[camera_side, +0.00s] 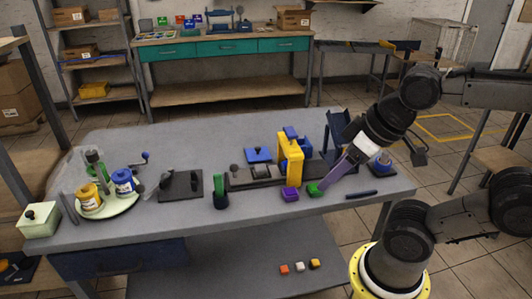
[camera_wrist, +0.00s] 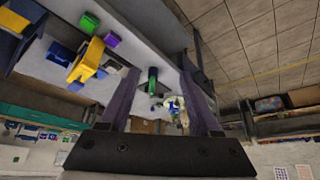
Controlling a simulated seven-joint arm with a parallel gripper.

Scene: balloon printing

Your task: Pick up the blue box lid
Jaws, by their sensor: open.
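A flat blue piece (camera_side: 258,155) lies on the grey table behind the dark base of the yellow frame in the side view. It looks like the blue box lid, but it is small there and I cannot be sure. My gripper (camera_side: 320,188) is at the table's right part, to the right of that piece, with its purple fingers angled down and left. In the side view its tips overlap a small green box (camera_side: 313,190); contact cannot be told. In the wrist view my gripper (camera_wrist: 160,80) has its fingers apart with nothing held between them.
The yellow frame (camera_side: 290,158) stands between my gripper and the blue piece. A purple box (camera_side: 290,194) is at the front edge. A green-handled item (camera_side: 219,190), a dark plate (camera_side: 180,186) and a round tray (camera_side: 108,206) with jars lie leftward. Table is clear at back left.

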